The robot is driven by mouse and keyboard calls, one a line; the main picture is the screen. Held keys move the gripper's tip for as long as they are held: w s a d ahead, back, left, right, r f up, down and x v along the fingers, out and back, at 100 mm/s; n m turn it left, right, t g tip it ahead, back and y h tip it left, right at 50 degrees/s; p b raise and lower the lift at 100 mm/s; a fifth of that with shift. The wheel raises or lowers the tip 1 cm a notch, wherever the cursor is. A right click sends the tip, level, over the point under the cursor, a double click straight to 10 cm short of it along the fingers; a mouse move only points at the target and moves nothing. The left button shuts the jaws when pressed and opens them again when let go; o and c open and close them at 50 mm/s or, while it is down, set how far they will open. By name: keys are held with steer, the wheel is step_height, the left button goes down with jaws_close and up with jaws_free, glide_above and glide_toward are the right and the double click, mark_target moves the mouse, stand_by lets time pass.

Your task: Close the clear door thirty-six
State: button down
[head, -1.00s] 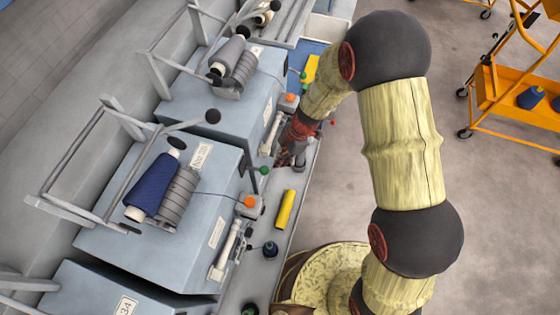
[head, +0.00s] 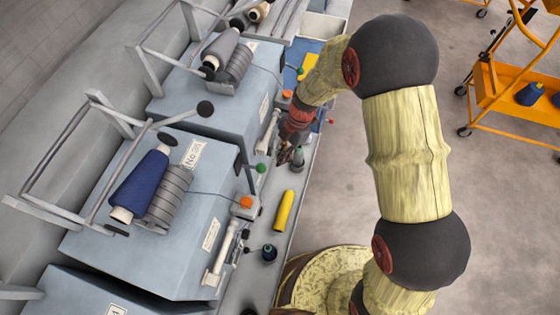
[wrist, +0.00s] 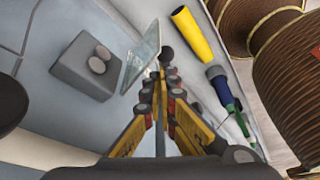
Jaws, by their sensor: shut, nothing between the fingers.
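The clear door (wrist: 143,55) shows in the wrist view as a thin, tilted, see-through pane. It stands just left of my gripper's fingertips (wrist: 163,72). The fingers are shut with nothing between them. I cannot tell whether they touch the pane. In the head view, my gripper (head: 285,150) is low beside the front of the farther grey-blue machine box (head: 215,105). The door cannot be made out there, and I cannot read that box's number.
A grey block with two round knobs (wrist: 85,66) lies left of the pane. A yellow tube (wrist: 192,35) and a blue-green tool (wrist: 225,90) lie to the right. The nearer machine box (head: 190,235) carries a blue yarn cone (head: 140,183). An orange cart (head: 510,100) stands across the open floor.

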steer(key=shift+w+d+n+b, duration=0.15)
steer(key=shift+w+d+b, duration=0.15)
steer(key=shift+w+b, duration=0.6)
steer(key=shift+w+d+n+b, duration=0.15)
steer(key=shift+w+d+b, duration=0.15)
steer(key=shift+w+b, duration=0.6)
steer(key=shift+w, duration=0.3)
steer(key=shift+a, duration=0.15)
